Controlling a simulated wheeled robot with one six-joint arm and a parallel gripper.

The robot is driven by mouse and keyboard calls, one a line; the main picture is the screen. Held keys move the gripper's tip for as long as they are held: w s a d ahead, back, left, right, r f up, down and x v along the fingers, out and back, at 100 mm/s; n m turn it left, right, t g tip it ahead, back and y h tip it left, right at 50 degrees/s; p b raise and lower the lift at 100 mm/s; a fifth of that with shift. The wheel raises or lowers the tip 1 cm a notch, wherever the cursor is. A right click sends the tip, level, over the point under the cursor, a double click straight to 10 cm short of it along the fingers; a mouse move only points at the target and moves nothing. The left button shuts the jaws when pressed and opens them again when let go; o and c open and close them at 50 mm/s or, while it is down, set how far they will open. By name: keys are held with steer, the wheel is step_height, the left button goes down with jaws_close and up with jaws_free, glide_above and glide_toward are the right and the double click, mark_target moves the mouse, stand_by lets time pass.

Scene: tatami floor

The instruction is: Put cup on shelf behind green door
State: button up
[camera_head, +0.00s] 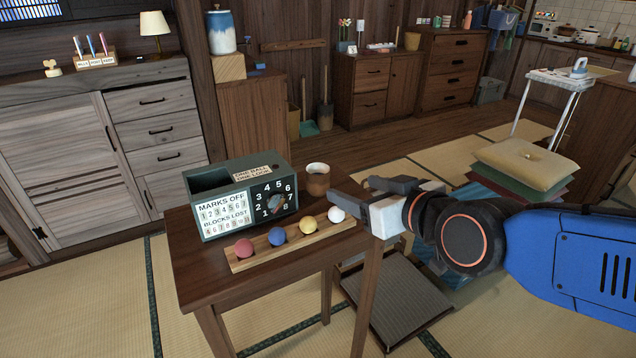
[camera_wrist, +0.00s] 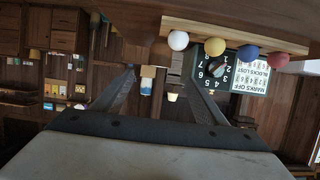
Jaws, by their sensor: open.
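A brown cup (camera_head: 318,180) with a pale rim stands upright on the small wooden table (camera_head: 195,275), right of a dark green box and behind a row of balls. My gripper (camera_head: 352,194) is open and empty, right of the cup and apart from it, its fingers pointing left. In the wrist view its two dark fingers (camera_wrist: 165,100) are spread. I cannot make out the cup clearly in the wrist view. I see no green door and cannot tell which shelf is meant.
The dark green box (camera_head: 240,195) and a wooden rack (camera_head: 238,265) with several coloured balls crowd the table. Cushions (camera_head: 522,165) are stacked at the right. Wooden cabinets (camera_head: 95,150) line the back. Open tatami (camera_head: 95,310) lies front left.

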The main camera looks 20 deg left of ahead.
mark_target(325, 178)
steer(key=x, duration=1.1)
steer(key=shift+w+a+f, duration=0.1)
steer(key=shift+w+f, duration=0.1)
steer(key=shift+w, duration=0.05)
steer(key=shift+x, duration=2.65)
steer(key=shift+a+r, duration=0.1)
steer(key=shift+r, duration=0.1)
steer(key=c, duration=1.3)
steer(key=shift+r, duration=0.1)
step_height(325, 178, up, 10)
steer(key=shift+f, duration=0.1)
